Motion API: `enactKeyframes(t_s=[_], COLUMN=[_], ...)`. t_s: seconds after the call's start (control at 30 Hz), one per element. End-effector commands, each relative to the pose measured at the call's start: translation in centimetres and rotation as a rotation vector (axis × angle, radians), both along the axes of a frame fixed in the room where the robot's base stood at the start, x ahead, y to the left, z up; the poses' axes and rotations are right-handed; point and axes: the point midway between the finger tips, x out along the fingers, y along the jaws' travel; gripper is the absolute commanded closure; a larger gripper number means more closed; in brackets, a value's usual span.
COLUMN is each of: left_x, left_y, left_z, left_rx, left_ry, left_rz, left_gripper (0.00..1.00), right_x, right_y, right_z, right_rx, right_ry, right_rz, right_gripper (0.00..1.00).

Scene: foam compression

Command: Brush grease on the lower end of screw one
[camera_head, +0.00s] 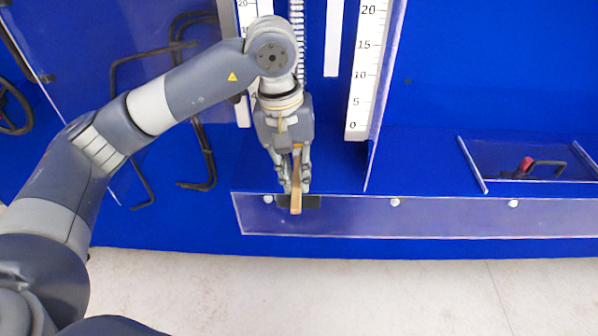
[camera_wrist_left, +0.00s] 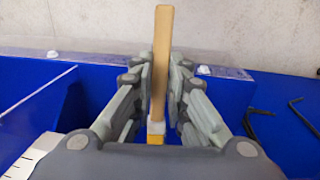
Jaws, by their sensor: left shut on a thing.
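My left gripper (camera_head: 296,187) is shut on a wooden-handled brush (camera_head: 297,199), in front of the blue apparatus near its front ledge. In the left wrist view, the gripper (camera_wrist_left: 162,75) clasps the flat tan handle (camera_wrist_left: 161,60) between its fingers. A yellow and pale piece shows at the handle's near end, close to the palm. A threaded screw (camera_head: 298,40) stands upright behind my left wrist; its lower part is hidden by the wrist and gripper. I cannot tell whether the brush touches the screw. My right gripper is not in view.
A white ruler scale (camera_head: 368,70) stands right of the screw, beside a clear panel. A clear front strip (camera_head: 430,218) with bolts runs along the ledge. A compartment at right holds a black tool with a red end (camera_head: 527,164).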

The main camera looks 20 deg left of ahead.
Motion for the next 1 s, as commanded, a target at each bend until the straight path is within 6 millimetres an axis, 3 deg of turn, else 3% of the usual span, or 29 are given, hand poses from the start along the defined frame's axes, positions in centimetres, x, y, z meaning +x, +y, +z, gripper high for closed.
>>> enactKeyframes(t_s=[0.17,0.7,1.0], left_x=[-0.5,-5.4,-5.8], left_y=[0.0,-1.4,-1.5], left_z=[-0.2,-0.3,-0.2], left_rx=[0.001,0.001,0.0], left_ry=[0.001,0.001,0.003], left_rz=[0.004,0.002,0.004], left_gripper=[1.0,1.0,1.0], right_x=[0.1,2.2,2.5], right_y=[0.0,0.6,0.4], right_z=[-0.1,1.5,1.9], right_rx=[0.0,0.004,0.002], right_ry=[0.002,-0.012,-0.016], right_rz=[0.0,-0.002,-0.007], right_gripper=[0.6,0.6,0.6])
